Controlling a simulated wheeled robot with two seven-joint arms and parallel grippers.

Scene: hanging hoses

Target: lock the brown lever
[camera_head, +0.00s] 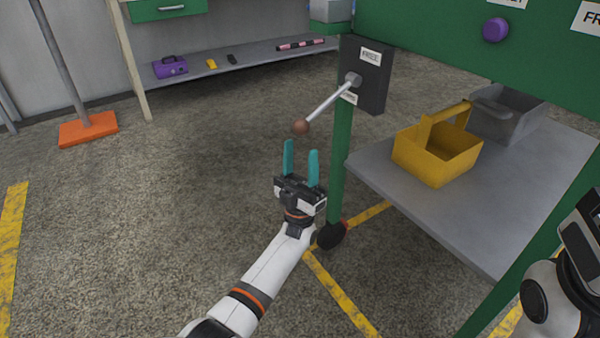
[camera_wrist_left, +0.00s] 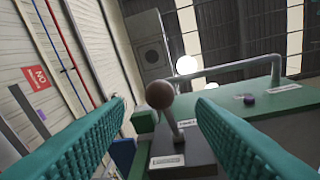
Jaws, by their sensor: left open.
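The brown lever is a metal rod with a brown ball knob (camera_head: 301,127), mounted on a dark box (camera_head: 371,75) on the green frame. Its rod (camera_head: 328,103) slants down and left from the box. A label on the upper part of the box reads FREE; a lower label is partly hidden by the rod. My left gripper (camera_head: 301,160), with teal fingers, is open just below the knob and empty. In the left wrist view the knob (camera_wrist_left: 160,94) shows between the two open fingers (camera_wrist_left: 160,112), beyond their tips. Part of my right arm shows at the right edge; its fingertips are out of view.
A grey shelf (camera_head: 420,205) at the right holds a yellow bin (camera_head: 437,160) and a grey bin (camera_head: 505,115). A green post (camera_head: 341,165) stands just right of my left gripper. A purple knob (camera_head: 495,30) is on the green panel.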

